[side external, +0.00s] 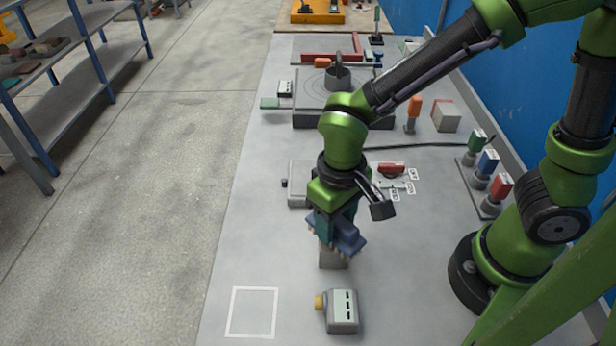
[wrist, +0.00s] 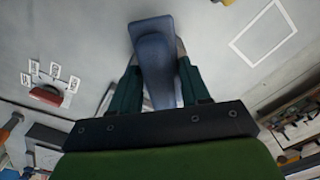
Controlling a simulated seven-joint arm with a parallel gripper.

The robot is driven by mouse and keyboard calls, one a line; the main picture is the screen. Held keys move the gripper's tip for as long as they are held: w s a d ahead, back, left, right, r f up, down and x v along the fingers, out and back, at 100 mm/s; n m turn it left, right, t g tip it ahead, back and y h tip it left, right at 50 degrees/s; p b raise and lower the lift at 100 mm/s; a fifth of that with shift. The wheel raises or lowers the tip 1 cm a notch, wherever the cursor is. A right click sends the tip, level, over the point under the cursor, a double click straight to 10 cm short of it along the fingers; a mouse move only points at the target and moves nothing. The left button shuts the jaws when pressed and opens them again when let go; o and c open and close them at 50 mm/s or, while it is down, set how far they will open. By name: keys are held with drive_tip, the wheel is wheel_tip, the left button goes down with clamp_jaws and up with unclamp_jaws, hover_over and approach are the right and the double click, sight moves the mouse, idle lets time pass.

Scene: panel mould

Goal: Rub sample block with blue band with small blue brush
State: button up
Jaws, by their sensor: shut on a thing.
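My gripper (side external: 326,226) is shut on the small blue brush (side external: 348,237) and holds it bristles down. In the wrist view the brush (wrist: 155,58) sits between the two dark teal fingers (wrist: 158,92). A grey block (side external: 333,259) stands on the bench directly under the brush in the side view. The brush hides its top, and I see no blue band on the part that shows. The bristles are at or very near its top; I cannot tell whether they touch.
A grey device with a yellow knob (side external: 341,311) stands in front, beside a white outlined square (side external: 252,312). A red-handled item with white tags (side external: 391,170) lies behind. Green, blue and red labelled holders (side external: 487,170) stand right. A turntable-like fixture (side external: 318,98) is at the back.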

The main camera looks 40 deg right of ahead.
drive_tip(key=shift+s+a, duration=0.9)
drive_tip(key=shift+r, duration=0.25)
wheel_tip(320, 180, up, 8)
drive_tip(key=shift+f, duration=0.2)
drive_tip(key=shift+f, duration=0.1)
